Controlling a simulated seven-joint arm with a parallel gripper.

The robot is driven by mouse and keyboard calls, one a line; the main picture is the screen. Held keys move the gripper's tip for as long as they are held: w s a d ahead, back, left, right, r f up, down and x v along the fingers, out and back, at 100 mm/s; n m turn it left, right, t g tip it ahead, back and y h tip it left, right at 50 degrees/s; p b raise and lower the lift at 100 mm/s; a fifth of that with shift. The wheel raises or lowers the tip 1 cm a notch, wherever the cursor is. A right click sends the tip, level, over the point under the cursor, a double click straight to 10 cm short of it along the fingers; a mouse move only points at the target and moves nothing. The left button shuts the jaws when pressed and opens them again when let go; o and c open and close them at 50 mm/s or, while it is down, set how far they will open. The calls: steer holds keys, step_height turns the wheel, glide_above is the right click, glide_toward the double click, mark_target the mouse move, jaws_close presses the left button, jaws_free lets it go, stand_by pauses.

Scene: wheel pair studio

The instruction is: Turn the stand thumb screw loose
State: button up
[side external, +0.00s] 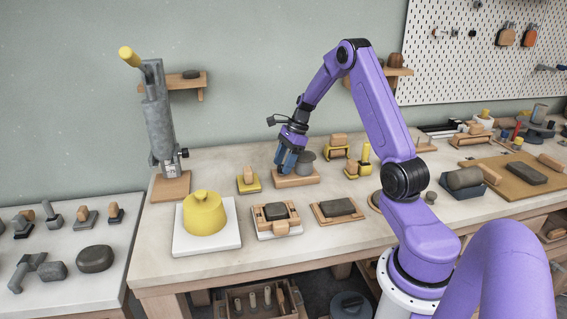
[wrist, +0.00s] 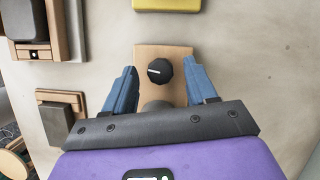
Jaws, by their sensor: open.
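The stand thumb screw (wrist: 160,71) is a round black knob with a white line across its top. It sits over a light wooden base (wrist: 180,55) in the wrist view. My gripper (wrist: 160,68) is open, with one blue finger on each side of the knob and gaps between. I cannot tell how far above the knob the fingertips are. In the side view my gripper (side external: 288,160) points down over the wooden base (side external: 298,182), beside a grey round part (side external: 306,157). The knob is not distinguishable there.
Two wooden trays with dark blocks (side external: 276,211) (side external: 338,207) lie in front. A yellow lidded pot (side external: 204,213) stands at front left.

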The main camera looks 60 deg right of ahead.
steer(key=shift+a+f, duration=0.1)
steer(key=shift+f, duration=0.1)
steer(key=c, duration=1.1)
steer(key=shift+o, duration=0.2)
